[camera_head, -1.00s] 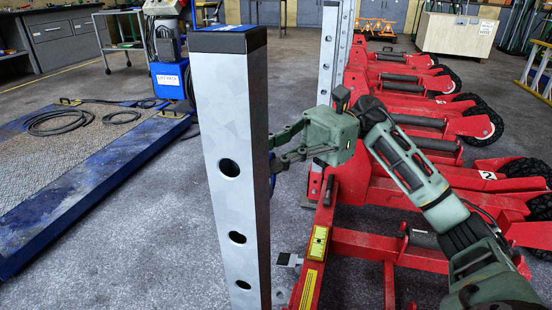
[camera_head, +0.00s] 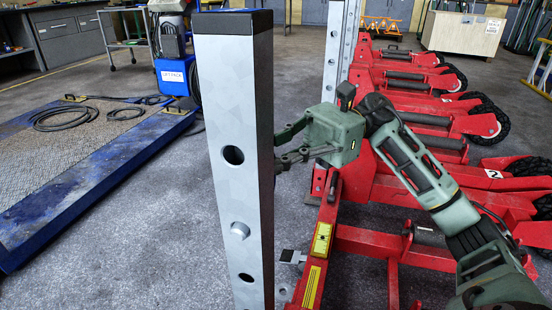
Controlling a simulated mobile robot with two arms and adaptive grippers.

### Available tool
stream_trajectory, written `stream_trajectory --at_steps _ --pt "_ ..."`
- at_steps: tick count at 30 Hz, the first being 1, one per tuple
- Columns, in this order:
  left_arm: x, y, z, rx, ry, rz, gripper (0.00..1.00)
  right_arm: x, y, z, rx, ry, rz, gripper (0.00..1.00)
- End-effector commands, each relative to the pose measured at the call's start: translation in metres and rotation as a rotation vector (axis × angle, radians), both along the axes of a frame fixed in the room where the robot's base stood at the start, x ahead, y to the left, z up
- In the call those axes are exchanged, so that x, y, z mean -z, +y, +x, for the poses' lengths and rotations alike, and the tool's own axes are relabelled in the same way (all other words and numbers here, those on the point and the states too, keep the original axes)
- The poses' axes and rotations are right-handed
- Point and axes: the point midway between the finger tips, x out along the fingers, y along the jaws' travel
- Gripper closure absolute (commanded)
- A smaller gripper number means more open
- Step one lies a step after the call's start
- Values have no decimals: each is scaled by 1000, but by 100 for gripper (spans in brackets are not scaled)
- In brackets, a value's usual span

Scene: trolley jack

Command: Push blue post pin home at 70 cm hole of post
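The grey steel post (camera_head: 237,100) with a black cap stands upright in the near middle, with a column of round holes in the face toward me. The second visible hole from the top is filled by a pale metal end, likely the pin's tip (camera_head: 239,230). The holes above and below look dark and empty. No blue part of the pin shows; the rest is hidden by the post. My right gripper (camera_head: 281,150) is at the post's right, beyond its edge. Its fingers are spread at the base, but their tips are partly hidden by the post. My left gripper is out of view.
A red lifting frame (camera_head: 315,255) stands to the right, with several red wheeled jacks (camera_head: 470,125) behind it. A blue-edged platform (camera_head: 100,165) with cables lies at the left. The grey floor left of the post is clear.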

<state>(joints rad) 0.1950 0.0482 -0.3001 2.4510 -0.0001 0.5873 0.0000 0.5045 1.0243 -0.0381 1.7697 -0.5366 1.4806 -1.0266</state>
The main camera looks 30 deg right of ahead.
Motion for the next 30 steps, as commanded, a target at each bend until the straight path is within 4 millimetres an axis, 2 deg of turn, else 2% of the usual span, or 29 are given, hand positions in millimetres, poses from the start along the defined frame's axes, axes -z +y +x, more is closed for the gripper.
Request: stream_trajectory --at_steps 15,16,23,30 --pt "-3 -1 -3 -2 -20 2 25 0 10 -9 0 1 2 100" --pt "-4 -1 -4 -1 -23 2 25 0 10 -9 0 1 2 92" --pt "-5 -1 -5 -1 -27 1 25 0 10 -8 0 0 1 71" --pt "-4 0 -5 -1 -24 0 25 1 10 -8 -1 1 -1 71"
